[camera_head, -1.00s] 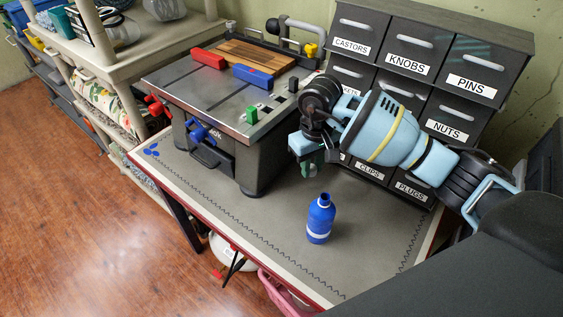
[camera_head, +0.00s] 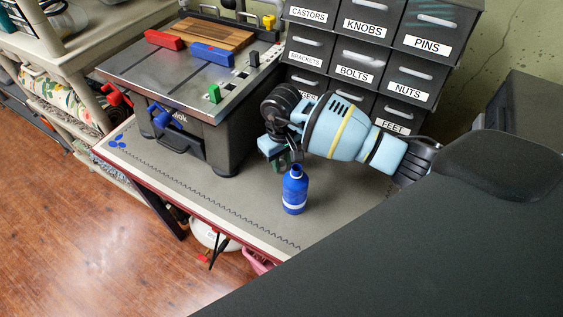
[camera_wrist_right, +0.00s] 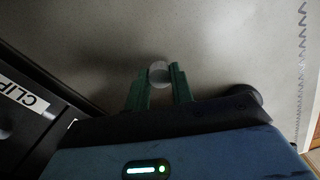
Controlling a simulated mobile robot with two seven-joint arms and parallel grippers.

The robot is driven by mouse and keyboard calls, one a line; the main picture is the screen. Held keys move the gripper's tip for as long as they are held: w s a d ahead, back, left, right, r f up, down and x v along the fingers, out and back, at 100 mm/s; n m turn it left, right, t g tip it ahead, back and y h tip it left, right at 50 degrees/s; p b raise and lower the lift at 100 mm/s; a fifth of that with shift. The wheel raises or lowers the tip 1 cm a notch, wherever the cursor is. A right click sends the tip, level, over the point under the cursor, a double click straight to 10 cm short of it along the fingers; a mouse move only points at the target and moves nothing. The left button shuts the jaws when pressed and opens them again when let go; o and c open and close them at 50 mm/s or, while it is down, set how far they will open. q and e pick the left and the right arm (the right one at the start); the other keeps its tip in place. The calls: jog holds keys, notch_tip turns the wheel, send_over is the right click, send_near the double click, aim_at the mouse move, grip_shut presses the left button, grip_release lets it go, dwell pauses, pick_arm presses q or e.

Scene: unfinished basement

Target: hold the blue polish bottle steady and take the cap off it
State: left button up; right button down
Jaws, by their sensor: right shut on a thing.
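The blue polish bottle (camera_head: 294,192) stands upright on the grey workbench top in the head view, its narrow neck bare with no cap on it. My right gripper (camera_head: 287,161) is just behind and beside the bottle's neck in the head view, and its dark green fingers are partly hidden. In the right wrist view my right gripper (camera_wrist_right: 163,78) is shut on a small pale grey round thing, seemingly the cap (camera_wrist_right: 158,73). The bottle cannot be made out in the wrist view. My left gripper is not in view.
A grey machine (camera_head: 135,76) with red, blue and green blocks stands on the bench (camera_head: 188,172), left of the bottle. A labelled drawer cabinet (camera_head: 391,64) stands behind my right arm. Bench space in front of the bottle is clear.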

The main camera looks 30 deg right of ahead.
aim_at(282, 163)
jog(key=shift+f, duration=0.65)
jog(key=shift+f, duration=0.1)
jog(key=shift+f, duration=0.15)
jog(key=c, duration=1.2)
grip_release()
jog(key=shift+r, duration=0.6)
notch_tip(282, 163, up, 11)
jog(key=shift+r, duration=0.2)
